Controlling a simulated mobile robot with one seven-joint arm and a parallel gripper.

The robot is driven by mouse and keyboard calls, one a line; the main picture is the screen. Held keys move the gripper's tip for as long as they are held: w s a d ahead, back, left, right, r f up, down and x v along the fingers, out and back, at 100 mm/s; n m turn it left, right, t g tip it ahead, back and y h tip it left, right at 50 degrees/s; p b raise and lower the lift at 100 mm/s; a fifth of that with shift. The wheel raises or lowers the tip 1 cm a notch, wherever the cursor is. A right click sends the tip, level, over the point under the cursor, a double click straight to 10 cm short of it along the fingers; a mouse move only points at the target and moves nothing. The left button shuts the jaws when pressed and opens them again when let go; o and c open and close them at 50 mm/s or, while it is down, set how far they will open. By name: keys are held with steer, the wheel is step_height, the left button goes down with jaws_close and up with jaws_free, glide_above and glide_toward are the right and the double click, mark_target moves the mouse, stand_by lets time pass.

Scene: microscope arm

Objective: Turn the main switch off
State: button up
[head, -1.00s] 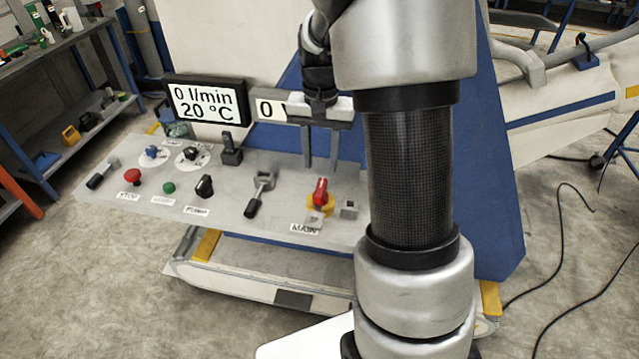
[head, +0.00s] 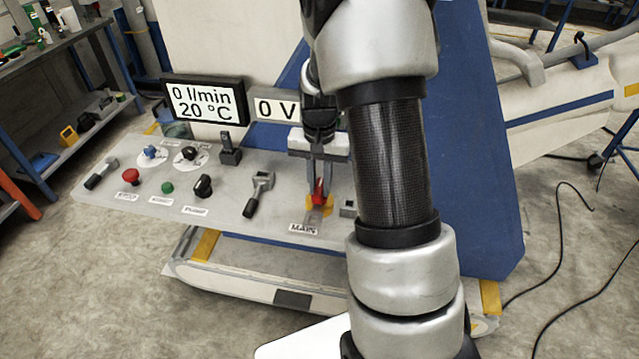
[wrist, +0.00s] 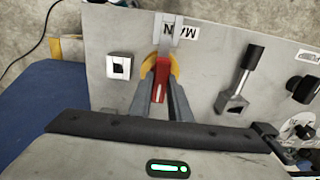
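The main switch has a red handle (head: 319,192) on a yellow base, near the right part of the sloping grey panel, above the "MAIN" label (head: 303,229). In the wrist view the red handle (wrist: 160,82) points toward my gripper, with the yellow base behind it. My gripper (head: 319,186) is at the switch, its two fingers close together on either side of the red handle. In the wrist view the fingers (wrist: 161,88) press in along both sides of the handle.
The panel (head: 130,205) also carries a red button (head: 130,176), a green button (head: 167,188), a black knob (head: 203,186) and a lever (head: 258,194). Two displays stand behind, reading "0 l/min 20 °C" (head: 204,101) and "0 V" (head: 277,107). My arm covers the panel's right end.

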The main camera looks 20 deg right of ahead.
jaws_close()
steer(key=shift+n, duration=0.4)
steer(key=n+b, duration=0.1)
steer(key=n, duration=0.3)
steer(key=shift+n, duration=0.3)
steer(key=n, duration=0.6)
steer(key=shift+r, duration=0.1)
steer(key=n+p, duration=0.1)
steer(key=n, duration=0.5)
steer(key=shift+n, duration=0.4)
steer(key=o, duration=0.6)
jaws_free()
steer(key=shift+o, duration=0.2)
